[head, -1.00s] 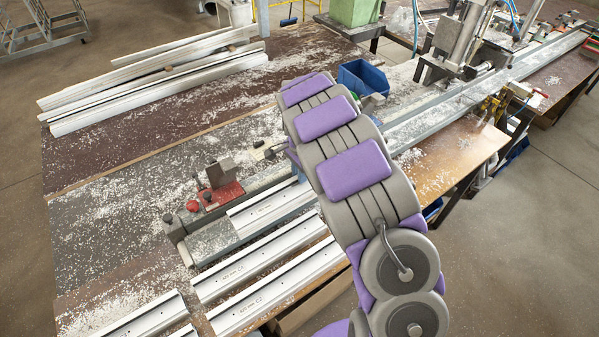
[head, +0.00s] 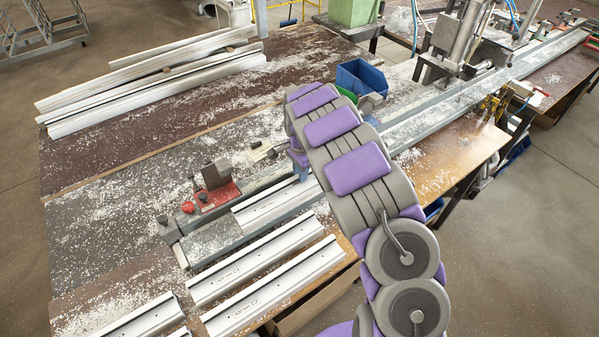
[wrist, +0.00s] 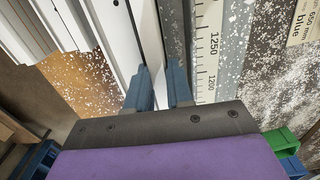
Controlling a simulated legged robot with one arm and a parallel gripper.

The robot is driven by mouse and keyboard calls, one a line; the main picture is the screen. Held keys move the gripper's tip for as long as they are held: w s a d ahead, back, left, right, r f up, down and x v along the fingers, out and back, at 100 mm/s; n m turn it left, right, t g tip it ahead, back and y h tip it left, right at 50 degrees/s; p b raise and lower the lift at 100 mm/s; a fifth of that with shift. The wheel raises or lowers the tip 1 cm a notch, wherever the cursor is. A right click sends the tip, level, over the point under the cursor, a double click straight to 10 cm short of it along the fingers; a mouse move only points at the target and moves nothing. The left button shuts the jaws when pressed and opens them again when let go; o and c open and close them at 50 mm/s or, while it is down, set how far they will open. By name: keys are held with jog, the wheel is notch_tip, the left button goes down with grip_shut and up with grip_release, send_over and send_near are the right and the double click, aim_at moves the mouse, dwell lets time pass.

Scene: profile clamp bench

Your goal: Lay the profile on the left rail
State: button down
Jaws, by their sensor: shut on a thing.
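A white profile (head: 272,207) with a dark slot lies along the grey rail (head: 215,243) at the left part of the bench, its near end close to the red clamp (head: 217,196). I cannot tell whether it rests fully on the rail or is slightly above. In the wrist view, my gripper (wrist: 160,86) has its two blue fingers on either side of the white profile (wrist: 146,40) and is shut on it. The grey rail strip (wrist: 175,30) and a scale (wrist: 207,45) run alongside.
Several marked white profiles (head: 258,262) lie at the bench's front edge. More long profiles (head: 150,90) are stacked on the brown table at back left. A blue bin (head: 361,77) stands beyond my arm. White chips litter the bench. The clamp stands close behind the profile.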

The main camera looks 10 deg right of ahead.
jog(key=c, duration=1.4)
grip_release()
jog(key=shift+a, duration=0.1)
jog(key=o, duration=0.4)
jog(key=shift+a, duration=0.35)
jog(key=shift+d, duration=0.25)
jog(key=shift+d+r, duration=0.1)
jog(key=shift+r, duration=0.3)
notch_tip(320, 180, up, 10)
jog(key=p, duration=0.2)
jog(key=s+d+r+n, duration=0.2)
jog(key=s+d+r, duration=0.1)
jog(key=s+r, duration=0.55)
jog(key=s+a+r+n, duration=0.1)
jog(key=s+n, duration=0.3)
jog(key=s, duration=0.8)
jog(key=s+a+n+g, duration=0.1)
jog(key=s+n, duration=0.2)
jog(key=s, duration=1)
jog(key=s+a+r+n, duration=0.1)
jog(key=s+n, duration=0.3)
jog(key=s, duration=0.8)
jog(key=shift+s+a+r+n+g, duration=0.15)
jog(key=shift+s+r+n+g, duration=0.15)
jog(key=shift+s+g, duration=0.1)
